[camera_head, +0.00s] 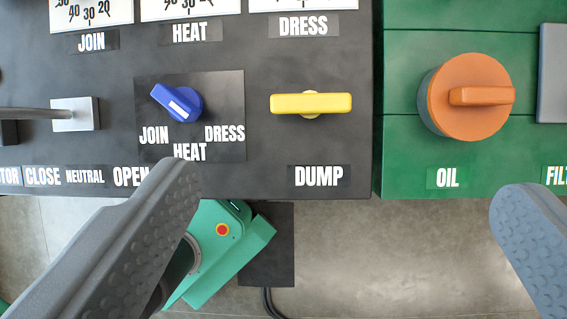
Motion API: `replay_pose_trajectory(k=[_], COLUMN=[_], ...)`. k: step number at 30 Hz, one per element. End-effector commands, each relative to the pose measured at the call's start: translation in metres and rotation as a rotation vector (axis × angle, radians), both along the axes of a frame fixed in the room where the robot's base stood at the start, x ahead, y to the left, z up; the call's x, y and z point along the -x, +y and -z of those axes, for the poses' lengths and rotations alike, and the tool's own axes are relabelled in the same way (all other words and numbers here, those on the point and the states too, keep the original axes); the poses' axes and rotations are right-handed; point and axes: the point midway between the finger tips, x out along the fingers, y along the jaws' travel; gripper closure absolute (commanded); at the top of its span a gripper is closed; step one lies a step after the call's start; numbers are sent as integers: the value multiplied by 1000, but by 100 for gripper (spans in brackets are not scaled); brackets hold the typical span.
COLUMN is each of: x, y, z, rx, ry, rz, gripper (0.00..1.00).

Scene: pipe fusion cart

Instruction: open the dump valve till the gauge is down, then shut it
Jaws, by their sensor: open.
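The dump valve has a yellow bar handle (311,103) lying level, left to right, on the dark panel above the DUMP label (319,176). My gripper (345,200) is open, with one grey finger at the lower left and the other at the lower right. Nothing is between the fingers, and they do not touch the handle, which shows above and between them. Gauge faces are cut off at the top edge above JOIN, HEAT and DRESS (303,5). Only the lower scale numbers show, and no needle can be made out.
A blue selector knob (177,103) points up-left toward JOIN. A lever on a grey block (75,114) is at the left. An orange oil cap (466,97) stands out from the green tank (400,150). A teal machine with a red button (222,230) sits below the panel.

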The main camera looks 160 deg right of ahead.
Motion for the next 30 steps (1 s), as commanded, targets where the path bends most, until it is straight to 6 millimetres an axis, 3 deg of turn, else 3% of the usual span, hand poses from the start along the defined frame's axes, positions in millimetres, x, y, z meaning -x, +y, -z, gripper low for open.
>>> replay_pose_trajectory(k=[1,4,17,30], x=[3,7,2,-17], y=[0,-1,5,26], z=[17,38,72,145], rx=[-1,2,3,4], ry=[27,60,75,80], rz=[-21,-54,-74,-75], gripper=[10,10,10,10])
